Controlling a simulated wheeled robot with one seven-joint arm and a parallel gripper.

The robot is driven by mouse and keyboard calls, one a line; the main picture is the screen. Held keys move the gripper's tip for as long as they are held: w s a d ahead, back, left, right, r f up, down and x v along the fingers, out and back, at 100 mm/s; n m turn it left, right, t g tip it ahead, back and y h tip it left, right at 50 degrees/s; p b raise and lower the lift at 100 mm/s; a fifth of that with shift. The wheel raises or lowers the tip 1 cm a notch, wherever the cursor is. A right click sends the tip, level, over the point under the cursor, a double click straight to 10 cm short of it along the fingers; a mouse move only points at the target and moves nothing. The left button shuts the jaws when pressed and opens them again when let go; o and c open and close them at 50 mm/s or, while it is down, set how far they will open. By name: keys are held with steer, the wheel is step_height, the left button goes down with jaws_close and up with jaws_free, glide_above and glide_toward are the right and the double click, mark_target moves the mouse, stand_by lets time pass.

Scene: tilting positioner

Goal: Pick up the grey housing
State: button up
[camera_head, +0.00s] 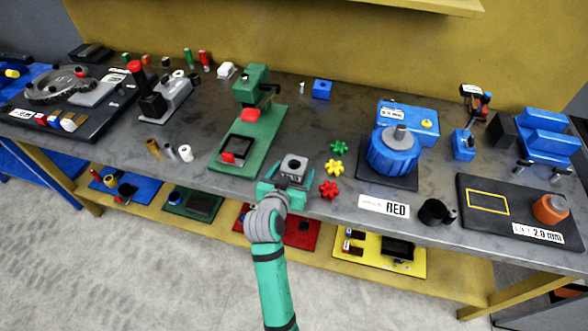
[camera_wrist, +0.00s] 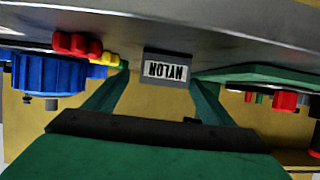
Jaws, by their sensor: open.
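The grey housing (camera_head: 294,167) is a small block with a round dark hole in its top. It stands on the bench near the front edge, in the middle of the head view. In the wrist view, which is upside down, the housing (camera_wrist: 167,54) shows a white label that seems to read NYLON. My gripper (camera_head: 287,182) is open and reaches in from the front edge. In the wrist view its green fingers (camera_wrist: 160,80) point towards the housing, one to each side. I cannot tell whether they touch it.
Green, yellow and red star knobs (camera_head: 335,167) lie close to the right. A green press (camera_head: 250,120) stands to the left and a blue round fixture (camera_head: 392,155) to the right. The RED sign (camera_head: 385,207) lies near the front edge. A lower shelf carries coloured trays.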

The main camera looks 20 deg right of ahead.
mark_target(296, 162)
steer(key=shift+x, duration=1.85)
steer(key=shift+w+a, duration=0.1)
steer(key=shift+a, duration=0.15)
steer(key=c, duration=1.7)
steer(key=shift+r, duration=0.15)
jaws_close()
steer(key=shift+r, duration=0.1)
